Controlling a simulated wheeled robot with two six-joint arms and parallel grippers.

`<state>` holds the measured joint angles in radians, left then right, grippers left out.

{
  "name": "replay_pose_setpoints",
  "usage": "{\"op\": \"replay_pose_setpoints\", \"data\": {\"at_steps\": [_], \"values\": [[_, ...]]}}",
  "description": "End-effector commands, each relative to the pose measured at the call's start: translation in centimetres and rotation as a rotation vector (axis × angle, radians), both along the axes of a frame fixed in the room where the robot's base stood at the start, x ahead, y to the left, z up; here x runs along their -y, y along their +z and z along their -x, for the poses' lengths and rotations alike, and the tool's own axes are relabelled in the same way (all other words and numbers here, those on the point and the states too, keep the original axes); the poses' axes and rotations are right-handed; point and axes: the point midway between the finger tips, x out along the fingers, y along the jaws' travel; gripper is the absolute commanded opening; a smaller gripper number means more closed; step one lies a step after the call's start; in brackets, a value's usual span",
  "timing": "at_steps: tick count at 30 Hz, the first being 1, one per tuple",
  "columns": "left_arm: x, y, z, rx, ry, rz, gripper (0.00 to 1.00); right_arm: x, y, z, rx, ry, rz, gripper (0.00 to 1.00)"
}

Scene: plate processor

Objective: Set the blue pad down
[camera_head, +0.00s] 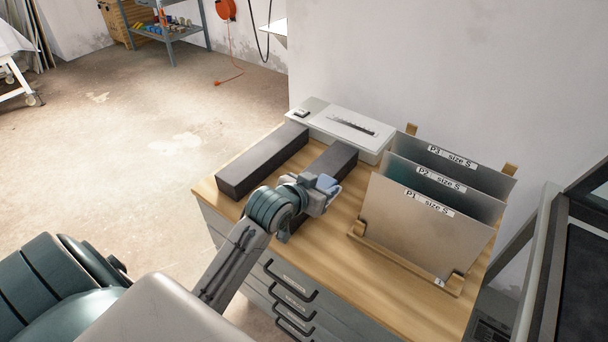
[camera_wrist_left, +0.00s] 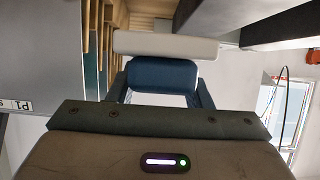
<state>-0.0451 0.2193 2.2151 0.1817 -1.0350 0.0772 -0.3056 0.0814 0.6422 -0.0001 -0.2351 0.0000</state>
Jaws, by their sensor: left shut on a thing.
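The gripper hides much of the pad. They are over the wooden worktop (camera_head: 375,270), in front of and partly over the near end of the right black block (camera_head: 335,160). I cannot tell whether the pad touches anything below. My right gripper is not in view.
A wooden rack (camera_head: 400,262) holds upright grey plates (camera_head: 425,222) labelled P1, P2 and P3, just right of the gripper. A white slotted device (camera_head: 345,127) stands at the back. Another black block (camera_head: 262,160) lies to the left. The front worktop is bare.

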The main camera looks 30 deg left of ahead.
Motion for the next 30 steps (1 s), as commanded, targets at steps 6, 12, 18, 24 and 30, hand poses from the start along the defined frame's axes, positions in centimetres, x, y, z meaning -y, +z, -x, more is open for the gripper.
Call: {"op": "replay_pose_setpoints", "data": {"at_steps": [6, 12, 18, 24, 30], "values": [[-4.0, -0.1, -2.2, 0.000, 0.001, -0.008, 0.21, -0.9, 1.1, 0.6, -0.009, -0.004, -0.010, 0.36], [-6.7, -0.6, -3.7, -0.001, 0.001, -0.003, 0.21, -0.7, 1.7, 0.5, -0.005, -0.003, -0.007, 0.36], [-7.1, -2.0, -3.9, -0.002, 0.002, 0.003, 0.21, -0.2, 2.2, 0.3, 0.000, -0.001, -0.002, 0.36], [-7.0, -4.2, -3.9, 0.000, 0.000, 0.001, 0.21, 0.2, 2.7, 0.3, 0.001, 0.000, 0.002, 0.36], [-7.0, -4.3, -3.9, 0.002, 0.000, 0.000, 0.21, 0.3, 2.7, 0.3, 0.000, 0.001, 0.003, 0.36]]}}
